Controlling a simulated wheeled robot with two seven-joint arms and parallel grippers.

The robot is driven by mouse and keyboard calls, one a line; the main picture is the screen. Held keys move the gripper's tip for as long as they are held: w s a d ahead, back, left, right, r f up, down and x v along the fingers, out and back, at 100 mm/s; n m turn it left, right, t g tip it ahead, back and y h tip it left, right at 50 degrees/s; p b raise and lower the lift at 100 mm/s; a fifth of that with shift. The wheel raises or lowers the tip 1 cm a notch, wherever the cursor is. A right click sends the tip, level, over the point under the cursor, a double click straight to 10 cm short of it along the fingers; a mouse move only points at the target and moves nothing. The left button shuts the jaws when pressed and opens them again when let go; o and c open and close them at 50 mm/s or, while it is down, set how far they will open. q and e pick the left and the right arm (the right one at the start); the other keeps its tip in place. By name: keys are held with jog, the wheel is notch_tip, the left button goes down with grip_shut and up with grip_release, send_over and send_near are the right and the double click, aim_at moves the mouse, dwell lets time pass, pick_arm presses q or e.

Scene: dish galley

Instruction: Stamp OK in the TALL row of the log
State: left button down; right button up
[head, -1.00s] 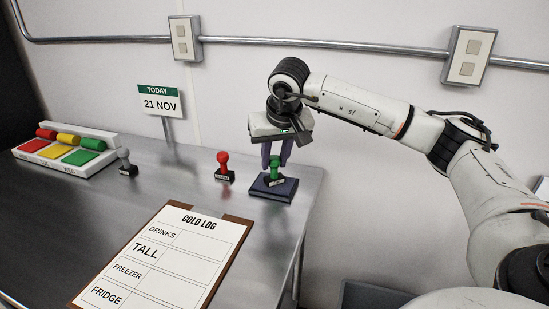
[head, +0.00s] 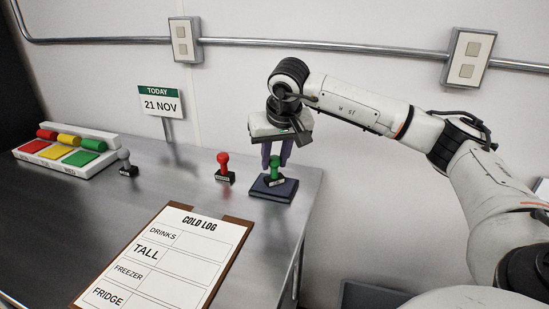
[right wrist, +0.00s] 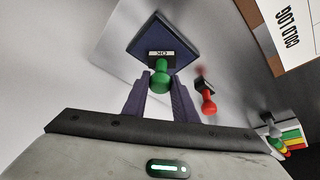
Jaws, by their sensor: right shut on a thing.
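The green-handled stamp (head: 274,168) stands upright on a dark blue ink pad (head: 286,190) at the table's right end. In the right wrist view the stamp (right wrist: 160,76) bears an OK label and the pad (right wrist: 150,38) lies beneath it. My right gripper (head: 276,162) points down and is shut on the green stamp's handle. Its purple fingers (right wrist: 160,92) are on either side of the handle. The COLD LOG sheet (head: 175,262) lies on a brown clipboard at the front; its TALL row (head: 188,262) is blank. My left gripper is not in view.
A red stamp (head: 224,168) stands left of the pad, and a grey stamp (head: 126,163) farther left. A tray (head: 62,160) with red, yellow and green blocks is at far left. A date sign (head: 161,102) stands at the back. The table between is clear.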

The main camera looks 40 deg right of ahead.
notch_tip(320, 180, up, 2)
jog(key=shift+r+p, duration=0.1)
jog(key=shift+p, duration=0.55)
jog(key=shift+r+p, duration=0.95)
notch_tip(320, 180, up, 2)
jog(key=shift+r+p, duration=0.15)
jog(key=shift+p, duration=0.95)
jog(key=shift+a, duration=0.1)
